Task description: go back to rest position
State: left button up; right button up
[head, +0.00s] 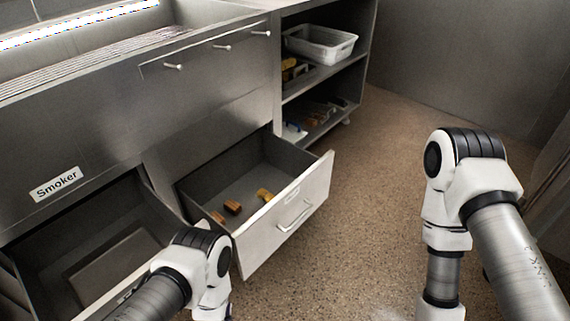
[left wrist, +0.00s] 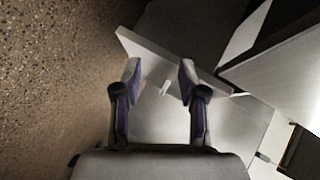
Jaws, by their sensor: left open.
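My left gripper (left wrist: 159,82) is open in the left wrist view, with nothing between its fingers. Pale panel surfaces and the speckled floor lie beyond it. In the head view my left arm comes in at the bottom, in front of the open drawers, and its gripper is out of the frame. My right arm comes in from the right over the floor, and its gripper is out of the frame too.
An open drawer (head: 317,194) holds several small brown and yellow items. Another open drawer (head: 150,190) stands to its left under the Smoker label (head: 56,185). A shelf unit holds a white perforated basket (head: 320,44). The floor (head: 385,165) is clear.

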pick_arm(q)
jog(key=s+a+r+n+g+h, duration=0.1)
jog(key=s+a+r+n+g, duration=0.3)
jog(key=s+n+g, duration=0.45)
jog(key=s+a+r+n+g, duration=0.4)
jog(key=s+r+n+g, duration=0.15)
jog(key=s, duration=0.55)
notch_tip(320, 180, up, 24)
jog(key=p, duration=2.5)
jog(key=shift+w, duration=0.4)
